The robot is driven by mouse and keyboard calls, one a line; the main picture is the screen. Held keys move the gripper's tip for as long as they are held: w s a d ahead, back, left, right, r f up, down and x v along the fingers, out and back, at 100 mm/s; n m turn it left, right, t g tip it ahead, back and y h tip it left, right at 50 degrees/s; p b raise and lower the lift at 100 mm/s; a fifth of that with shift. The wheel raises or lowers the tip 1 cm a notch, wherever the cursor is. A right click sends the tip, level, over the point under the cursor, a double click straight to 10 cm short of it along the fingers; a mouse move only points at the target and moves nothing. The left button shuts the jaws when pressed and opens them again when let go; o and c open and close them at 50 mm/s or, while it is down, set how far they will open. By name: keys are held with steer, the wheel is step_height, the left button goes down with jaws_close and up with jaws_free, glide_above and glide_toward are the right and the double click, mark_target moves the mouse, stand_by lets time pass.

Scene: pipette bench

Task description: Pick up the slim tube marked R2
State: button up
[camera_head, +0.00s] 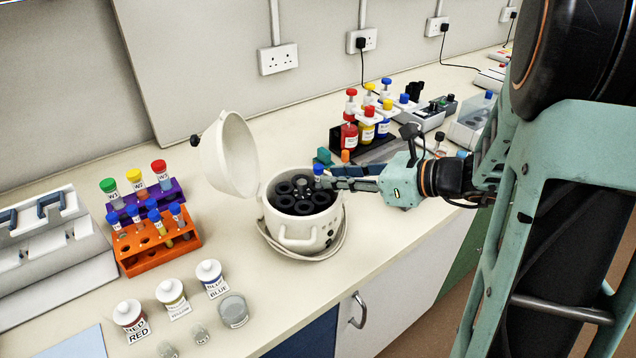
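My gripper (326,182) reaches in from the right, with its fingertips over the right rim of the open white centrifuge (301,232). A small blue cap (318,169) shows right at the fingertips. Several slim blue-capped tubes (154,216) stand in the orange rack (160,255) at the left. Their labels are too small to read, so I cannot pick out R2.
The centrifuge lid (230,155) stands open. A purple rack (170,191) holds wider tubes W1, W2 and W3. Red, yellow and blue labelled bottles (172,298) stand at the front. More bottles (349,132) stand in a dark rack behind my gripper. The counter right of the small jars is clear.

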mark_target(319, 188)
steer(key=x, duration=0.5)
steer(key=shift+f, duration=0.15)
steer(key=shift+s, duration=0.1)
steer(key=shift+f, duration=0.1)
steer(key=c, duration=0.5)
steer(key=shift+c, duration=0.2)
